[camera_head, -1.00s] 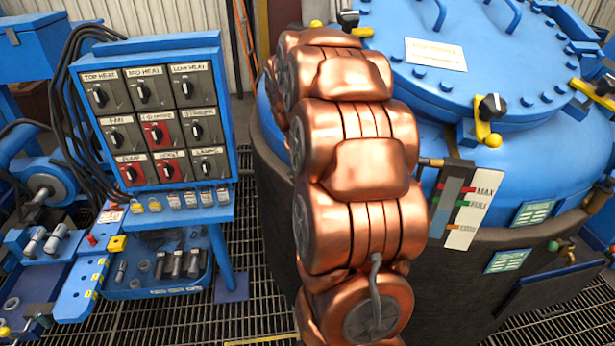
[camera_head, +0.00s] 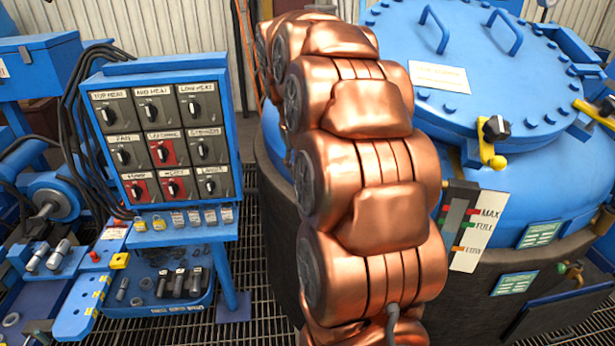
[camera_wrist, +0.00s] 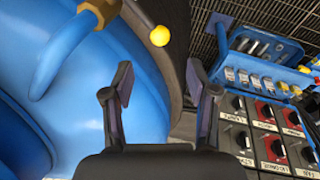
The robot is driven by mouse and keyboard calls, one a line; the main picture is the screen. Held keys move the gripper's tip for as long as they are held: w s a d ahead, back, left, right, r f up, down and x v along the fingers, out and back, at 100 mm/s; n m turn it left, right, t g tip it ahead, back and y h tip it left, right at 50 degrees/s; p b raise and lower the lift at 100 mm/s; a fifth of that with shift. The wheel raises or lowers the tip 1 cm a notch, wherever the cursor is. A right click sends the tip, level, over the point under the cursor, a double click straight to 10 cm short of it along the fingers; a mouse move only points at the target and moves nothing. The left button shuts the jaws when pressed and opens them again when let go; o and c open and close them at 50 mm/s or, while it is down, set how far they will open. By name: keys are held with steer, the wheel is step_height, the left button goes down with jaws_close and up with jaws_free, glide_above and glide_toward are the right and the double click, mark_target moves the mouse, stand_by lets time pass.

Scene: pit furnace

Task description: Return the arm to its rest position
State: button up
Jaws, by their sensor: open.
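My copper-coloured arm (camera_head: 375,190) rises through the middle of the head view, in front of the blue furnace. My gripper (camera_wrist: 158,85) shows in the wrist view with its two dark fingers apart and nothing between them. The gripper itself is hidden in the head view. In the wrist view the blue furnace wall fills the left side, and a yellow ball knob (camera_wrist: 159,36) lies beyond the fingertips. The switch panel (camera_wrist: 265,130) is to the right of the fingers, apart from them.
The switch panel (camera_head: 164,140) with several rotary knobs stands left of my arm, above a blue tool shelf (camera_head: 160,290). The furnace lid (camera_head: 470,60) with yellow-ended clamps and a level gauge (camera_head: 465,228) are on the right. Grating floor (camera_head: 255,270) shows between panel and furnace.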

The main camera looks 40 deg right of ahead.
steer(key=shift+a+r, duration=0.1)
steer(key=shift+r, duration=0.2)
stand_by(0.4)
steer(key=s+a+f+n+y, duration=0.15)
steer(key=s+a, duration=0.35)
steer(key=a, duration=0.5)
steer(key=s+a+f+n, duration=0.2)
steer(key=s+a+f, duration=0.15)
steer(key=a, duration=0.55)
steer(key=s+a+f+g, duration=0.1)
steer(key=s+a+f, duration=0.2)
steer(key=s+a, duration=0.2)
steer(key=s+a+f+n+g+y, duration=0.1)
steer(key=s+a+f, duration=0.2)
steer(key=s, duration=0.7)
steer(key=shift+s+a, duration=0.35)
steer(key=shift+a, duration=0.9)
